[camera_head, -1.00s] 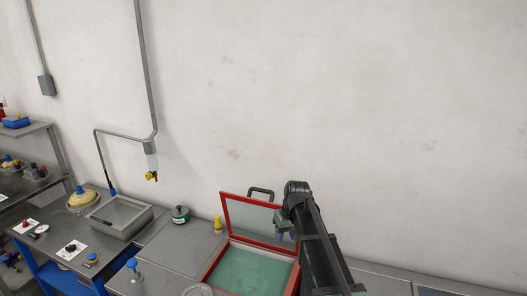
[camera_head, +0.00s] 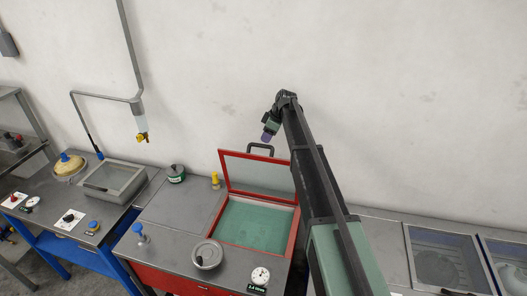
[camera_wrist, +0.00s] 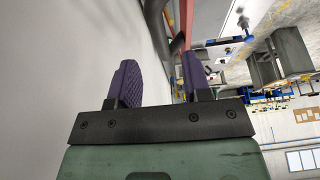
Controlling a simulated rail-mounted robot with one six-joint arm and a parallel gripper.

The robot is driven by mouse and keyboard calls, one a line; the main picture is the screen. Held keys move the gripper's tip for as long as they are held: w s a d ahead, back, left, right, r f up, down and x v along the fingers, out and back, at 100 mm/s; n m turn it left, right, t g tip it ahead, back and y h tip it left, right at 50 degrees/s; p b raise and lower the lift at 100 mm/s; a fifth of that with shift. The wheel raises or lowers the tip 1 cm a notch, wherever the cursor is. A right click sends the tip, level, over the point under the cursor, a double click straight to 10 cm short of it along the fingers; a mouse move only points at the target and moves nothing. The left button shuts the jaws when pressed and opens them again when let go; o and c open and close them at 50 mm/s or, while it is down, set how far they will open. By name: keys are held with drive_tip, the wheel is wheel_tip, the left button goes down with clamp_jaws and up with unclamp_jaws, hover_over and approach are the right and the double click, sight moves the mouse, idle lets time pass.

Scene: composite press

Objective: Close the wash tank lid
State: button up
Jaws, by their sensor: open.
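The wash tank lid (camera_head: 256,175) is a clear panel in a red frame. It stands open, tilted up at the back of the red-rimmed wash tank (camera_head: 245,224), which has a green interior. A dark handle (camera_head: 261,147) sits on the lid's top edge. My gripper (camera_head: 268,134) is above and just right of the handle, near the wall. In the wrist view my gripper (camera_wrist: 162,84) has two purple fingers apart with nothing between them. A dark curved bar, likely the handle (camera_wrist: 160,22), shows beyond the fingertips.
The wall is close behind. A glass-topped unit (camera_head: 444,262) is at right.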

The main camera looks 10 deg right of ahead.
drive_tip(key=b+x, duration=0.2)
drive_tip(key=x, duration=0.3)
drive_tip(key=shift+b, duration=0.4)
drive_tip(key=shift+r, duration=0.1)
drive_tip(key=shift+c, duration=0.2)
clamp_jaws()
